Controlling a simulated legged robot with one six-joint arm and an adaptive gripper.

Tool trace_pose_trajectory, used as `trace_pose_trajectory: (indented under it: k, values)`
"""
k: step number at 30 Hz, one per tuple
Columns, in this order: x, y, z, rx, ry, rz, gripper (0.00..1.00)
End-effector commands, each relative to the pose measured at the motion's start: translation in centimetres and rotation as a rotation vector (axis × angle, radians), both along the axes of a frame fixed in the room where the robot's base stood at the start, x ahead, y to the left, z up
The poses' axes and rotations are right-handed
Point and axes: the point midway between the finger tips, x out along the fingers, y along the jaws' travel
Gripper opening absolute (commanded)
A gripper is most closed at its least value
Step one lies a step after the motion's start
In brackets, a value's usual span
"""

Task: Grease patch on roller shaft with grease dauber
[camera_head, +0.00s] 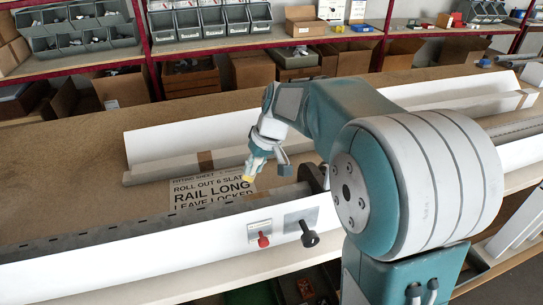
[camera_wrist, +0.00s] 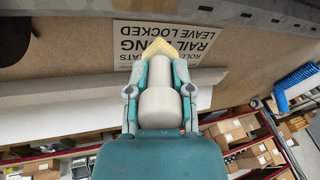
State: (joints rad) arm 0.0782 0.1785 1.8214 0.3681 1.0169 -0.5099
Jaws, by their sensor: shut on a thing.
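The grease dauber (camera_wrist: 160,105) has a pale cylindrical body and a yellow tip; the tip (camera_head: 249,172) also shows in the head view. My gripper (camera_wrist: 158,78) is shut on the dauber, one finger on each side of its body. In the head view my gripper (camera_head: 262,150) holds it tip down above the bench, just behind the roller shaft. The grey roller shaft (camera_head: 120,228) lies along the white shutter box, dark slots along its length; part of it crosses the top of the wrist view (camera_wrist: 255,12). The tip appears apart from the shaft. I cannot make out a grease patch.
A printed sheet (camera_head: 205,190) lies on the brown bench behind the shaft. White profiles (camera_head: 165,145) lie farther back. A red knob (camera_head: 263,240) and a black knob (camera_head: 309,236) stick out from the box front. Shelves with grey bins (camera_head: 205,22) stand behind.

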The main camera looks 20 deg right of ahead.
Motion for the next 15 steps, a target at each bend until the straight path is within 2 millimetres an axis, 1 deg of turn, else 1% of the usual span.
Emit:
trace_pose_trajectory:
  k: [3,15]
  values:
    - [-0.1,0.2,1.2,0.001,-0.003,0.0,0.0]
    - [-0.8,0.4,4.5,0.002,-0.002,-0.002,0.0]
